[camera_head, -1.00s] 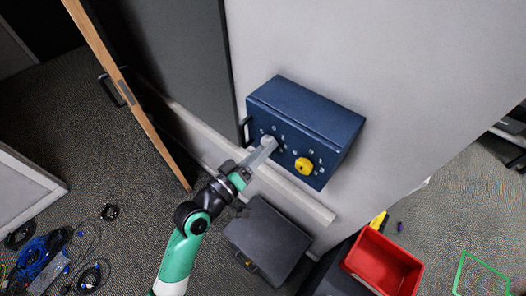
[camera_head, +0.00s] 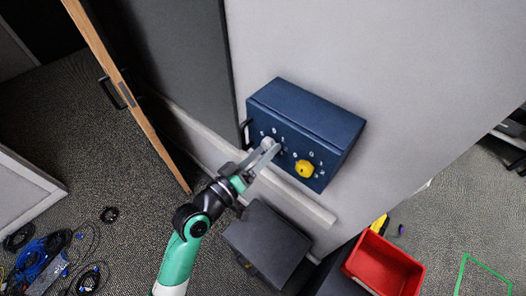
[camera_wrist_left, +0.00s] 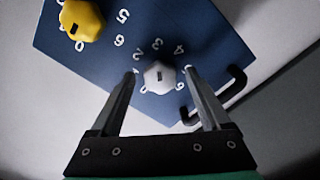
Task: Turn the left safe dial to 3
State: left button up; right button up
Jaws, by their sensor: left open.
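The safe is a blue box (camera_head: 305,115) on the grey wall. Its front carries a white left dial (camera_wrist_left: 159,78) and a yellow right dial (camera_head: 304,168), which also shows in the left wrist view (camera_wrist_left: 82,20). White numerals ring the white dial; a short dark mark shows on its face, but I cannot tell which numeral it indicates. My left gripper (camera_head: 267,148) is at the white dial, which it partly hides in the head view. In the left wrist view its open fingers (camera_wrist_left: 160,74) stand either side of the dial, with visible gaps. My right gripper is not in view.
A black handle (camera_wrist_left: 236,80) sticks out at the safe's edge, near one finger. A pale ledge (camera_head: 300,198) runs below the safe, with a dark grey box (camera_head: 268,240) under it. A red bin (camera_head: 385,265) stands at lower right.

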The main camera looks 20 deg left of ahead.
pick_arm(q)
jog(key=v, duration=1.1)
jog(key=shift+s, duration=0.35)
